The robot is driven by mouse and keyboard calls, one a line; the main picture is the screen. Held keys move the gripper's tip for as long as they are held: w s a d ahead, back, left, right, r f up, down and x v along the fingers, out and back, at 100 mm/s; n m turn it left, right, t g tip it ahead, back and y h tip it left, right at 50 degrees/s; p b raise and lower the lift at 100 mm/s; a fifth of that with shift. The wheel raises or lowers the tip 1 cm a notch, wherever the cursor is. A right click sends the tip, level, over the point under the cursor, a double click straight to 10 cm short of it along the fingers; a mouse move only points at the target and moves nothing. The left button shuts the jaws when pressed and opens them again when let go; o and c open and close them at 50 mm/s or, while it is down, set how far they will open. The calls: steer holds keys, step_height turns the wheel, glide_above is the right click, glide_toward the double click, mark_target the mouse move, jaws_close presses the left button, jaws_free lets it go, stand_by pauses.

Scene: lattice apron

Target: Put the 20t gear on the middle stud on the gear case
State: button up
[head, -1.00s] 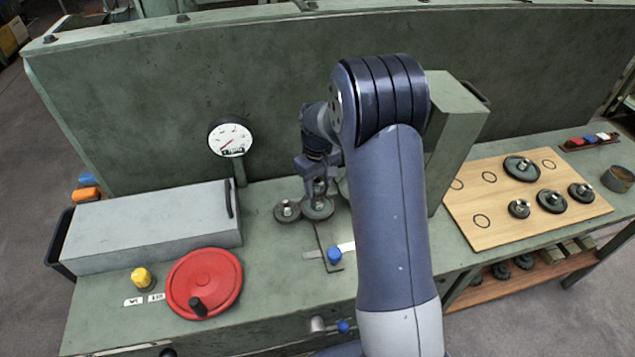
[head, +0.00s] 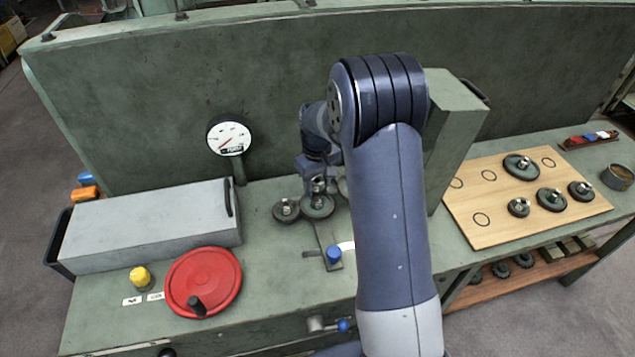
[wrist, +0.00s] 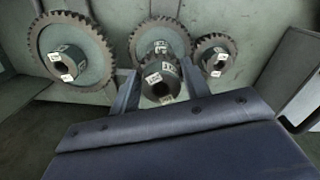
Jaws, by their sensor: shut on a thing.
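My gripper (wrist: 160,82) is shut on a small dark toothed gear (wrist: 158,75), apparently the 20t gear, whose hub faces the wrist camera. Its marks are too small to read. In the wrist view it overlaps a mid-sized gear (wrist: 163,33) on the gear case; I cannot tell whether they touch. A large gear (wrist: 82,72) is on the left and a smaller one (wrist: 226,45) on the right. In the head view the gripper (head: 318,180) is just above the mid-sized gear (head: 318,210), beside the smaller gear (head: 285,213). My arm hides most of the large gear. The middle stud itself is hidden.
A wooden board (head: 465,205) with several gears lies to the right. A tall green block (head: 455,125) stands behind my arm. A dial gauge (head: 229,137), a long grey box (head: 140,225) and a red handwheel (head: 210,272) are on the left. A blue-knobbed lever (head: 334,254) sits in front.

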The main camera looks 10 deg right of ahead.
steer(key=shift+f+b, duration=0.7)
steer(key=shift+f, duration=0.2)
stand_by(1.1)
steer(key=shift+f+b, duration=0.3)
steer(key=shift+f, duration=0.15)
steer(key=o, duration=1.9)
steer(key=shift+c, duration=0.2)
steer(key=shift+r, duration=0.15)
steer(key=shift+r+p, duration=2.9)
steer(key=shift+r, duration=1.25)
steer(key=shift+f, duration=0.2)
